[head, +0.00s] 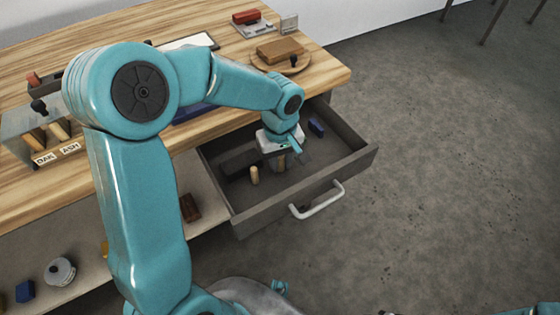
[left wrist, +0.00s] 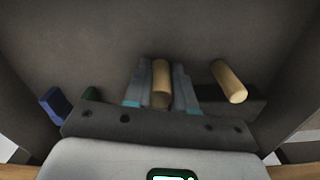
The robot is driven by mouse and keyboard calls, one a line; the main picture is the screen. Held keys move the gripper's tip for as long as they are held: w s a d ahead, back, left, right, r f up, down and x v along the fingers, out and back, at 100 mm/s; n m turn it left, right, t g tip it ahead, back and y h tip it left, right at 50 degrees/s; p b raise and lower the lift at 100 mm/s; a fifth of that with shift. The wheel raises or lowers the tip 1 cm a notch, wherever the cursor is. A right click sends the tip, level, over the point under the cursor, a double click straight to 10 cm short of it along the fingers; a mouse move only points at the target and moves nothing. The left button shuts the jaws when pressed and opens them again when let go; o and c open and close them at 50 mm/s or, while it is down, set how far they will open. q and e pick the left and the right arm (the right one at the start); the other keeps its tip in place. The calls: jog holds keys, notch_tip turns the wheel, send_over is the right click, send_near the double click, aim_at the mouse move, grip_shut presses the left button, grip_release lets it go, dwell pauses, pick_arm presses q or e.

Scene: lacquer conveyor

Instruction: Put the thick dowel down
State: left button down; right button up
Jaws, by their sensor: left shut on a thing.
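My left gripper (head: 292,153) reaches down into the open drawer (head: 345,168). It is shut on a pale wooden dowel, the thick dowel (left wrist: 161,82), which stands between the two fingers in the left wrist view. In the head view the gripper mostly hides this dowel. A second pale dowel (head: 254,175) stands in the drawer to the left of the gripper; it also shows in the left wrist view (left wrist: 229,82), apart from the fingers. Whether the held dowel touches the drawer floor I cannot tell. My right gripper is not in view.
A blue block (head: 316,127) lies near the drawer's back right; a green thing (left wrist: 91,94) shows in the left wrist view. The drawer has a white handle (head: 318,202).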

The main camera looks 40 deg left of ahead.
pick_arm(q)
jog(key=shift+r, duration=0.1)
jog(key=shift+f, duration=0.3)
jog(key=c, duration=0.9)
grip_release()
jog(key=shift+r, duration=0.1)
jog(key=shift+c, duration=0.2)
jog(key=shift+r, duration=0.55)
notch_tip(320, 180, up, 11)
jog(key=shift+r+p, duration=0.15)
jog(key=shift+p, duration=1.1)
